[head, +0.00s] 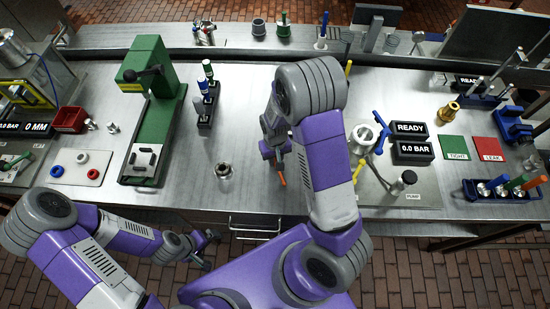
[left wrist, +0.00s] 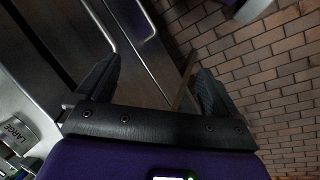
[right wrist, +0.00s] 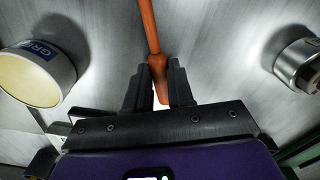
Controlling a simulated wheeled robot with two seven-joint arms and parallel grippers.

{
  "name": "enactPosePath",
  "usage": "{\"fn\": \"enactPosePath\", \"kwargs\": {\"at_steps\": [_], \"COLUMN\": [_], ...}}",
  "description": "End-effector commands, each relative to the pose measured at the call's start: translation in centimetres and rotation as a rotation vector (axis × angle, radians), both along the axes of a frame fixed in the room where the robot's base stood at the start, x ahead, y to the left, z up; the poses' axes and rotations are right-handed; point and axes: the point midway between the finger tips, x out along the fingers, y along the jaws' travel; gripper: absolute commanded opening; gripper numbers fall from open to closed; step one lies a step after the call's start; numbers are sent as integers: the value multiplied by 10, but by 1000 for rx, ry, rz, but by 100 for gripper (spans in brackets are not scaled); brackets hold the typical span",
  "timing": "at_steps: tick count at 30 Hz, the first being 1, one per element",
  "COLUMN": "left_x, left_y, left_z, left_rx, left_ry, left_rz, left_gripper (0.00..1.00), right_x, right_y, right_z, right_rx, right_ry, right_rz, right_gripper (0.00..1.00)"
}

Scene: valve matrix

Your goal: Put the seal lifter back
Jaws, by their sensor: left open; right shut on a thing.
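The seal lifter, an orange rod-shaped tool (right wrist: 150,25), is held in my right gripper (right wrist: 160,75). It runs up and away from between the fingers in the right wrist view. In the head view its orange end (head: 282,180) shows just below my right gripper (head: 275,158), near the middle of the bench; the arm partly hides this gripper. My left gripper (head: 208,246) is open and empty in front of the bench's front edge. The left wrist view shows its two fingers (left wrist: 155,88) apart, with drawer fronts and brick floor beyond.
A metal fitting (head: 223,171) stands left of the right gripper, a white pot (head: 363,138) right of it. A blue rack (head: 503,192) with coloured-handled tools is at the right. A green press (head: 150,110) and a black stand (head: 207,108) are at the left. Bench around the fitting is clear.

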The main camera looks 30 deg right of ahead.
Motion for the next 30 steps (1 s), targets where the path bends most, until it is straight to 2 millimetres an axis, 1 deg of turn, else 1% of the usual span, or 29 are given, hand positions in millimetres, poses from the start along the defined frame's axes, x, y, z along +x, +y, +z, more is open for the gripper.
{"fn": "enactPosePath", "kwargs": {"at_steps": [1,7,11,12,16,17,26,28,30], "left_x": [0,0,0,0,0,0,0,0,0], "left_y": [0,0,0,0,0,0,0,0,0], "left_z": [-1,0,-4,-4,-3,-3,-1,2,2], "left_rx": [0,0,0,0,0,0,0,0,0], "left_ry": [0,0,0,0,0,0,0,0,0], "left_rz": [0,0,0,0,0,0,0,0,0], "left_gripper": [95,95,95,95,95,95,95,95,95], "right_x": [0,1,0,0,0,0,0,0,2], "right_y": [0,0,0,0,0,0,0,0,1], "right_z": [-3,-2,-6,-6,-5,-5,-3,1,10], "right_rx": [0,1,1,1,1,1,1,1,0], "right_ry": [0,-2,-2,-2,-1,-1,-1,-2,-6], "right_rz": [-1,-1,0,0,0,0,0,0,1], "right_gripper": [0,0,0,25,45,48,48,48,48]}}
